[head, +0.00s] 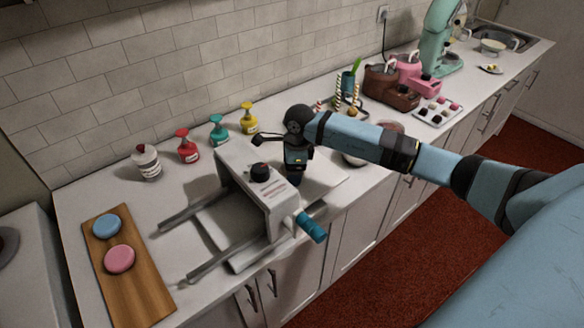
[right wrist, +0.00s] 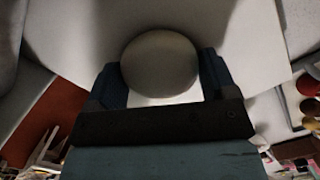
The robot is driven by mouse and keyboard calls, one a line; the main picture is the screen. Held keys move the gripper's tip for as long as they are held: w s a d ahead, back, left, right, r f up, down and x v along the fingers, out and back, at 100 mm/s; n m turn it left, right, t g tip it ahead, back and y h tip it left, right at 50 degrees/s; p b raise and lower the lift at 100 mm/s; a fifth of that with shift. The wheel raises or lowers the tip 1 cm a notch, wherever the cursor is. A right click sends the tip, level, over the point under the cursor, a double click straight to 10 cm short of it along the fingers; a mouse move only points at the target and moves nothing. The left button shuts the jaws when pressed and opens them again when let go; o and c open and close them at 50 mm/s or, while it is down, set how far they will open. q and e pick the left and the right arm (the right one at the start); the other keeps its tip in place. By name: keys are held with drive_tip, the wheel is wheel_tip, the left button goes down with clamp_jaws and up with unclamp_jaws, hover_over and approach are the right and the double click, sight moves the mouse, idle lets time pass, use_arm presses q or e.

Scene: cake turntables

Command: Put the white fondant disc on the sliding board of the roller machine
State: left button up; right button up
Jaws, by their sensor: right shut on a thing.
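The white fondant disc (right wrist: 160,65) shows in the right wrist view, greyish in shadow, between the two fingers of my right gripper (right wrist: 160,82). The gripper is shut on it. A pale flat surface lies behind the disc; I cannot tell whether the disc touches it. In the head view my right gripper (head: 295,178) points down at the right side of the roller machine (head: 258,196), and hides the disc. The machine has a black knob and a blue handle. Its pale sliding board (head: 328,182) shows on that right side. My left gripper is not in view.
A wooden board (head: 142,290) with a blue disc (head: 107,225) and a pink disc (head: 119,258) lies at the left. Several colour bottles (head: 187,147) stand along the wall. Metal rails (head: 225,263) stick out left of the machine. Pots, a tray and a mixer stand farther right.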

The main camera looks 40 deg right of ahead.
drive_tip(key=shift+f, duration=0.2)
drive_tip(key=o, duration=0.9)
drive_tip(key=shift+r, duration=0.1)
drive_tip(key=shift+r, duration=0.6)
drive_tip(key=r, duration=0.3)
drive_tip(key=r+b, duration=0.1)
drive_tip(key=r, duration=0.3)
drive_tip(key=d+r+b, duration=0.1)
drive_tip(key=r, duration=0.3)
drive_tip(key=shift+s+d, duration=0.1)
drive_tip(key=shift+s, duration=0.25)
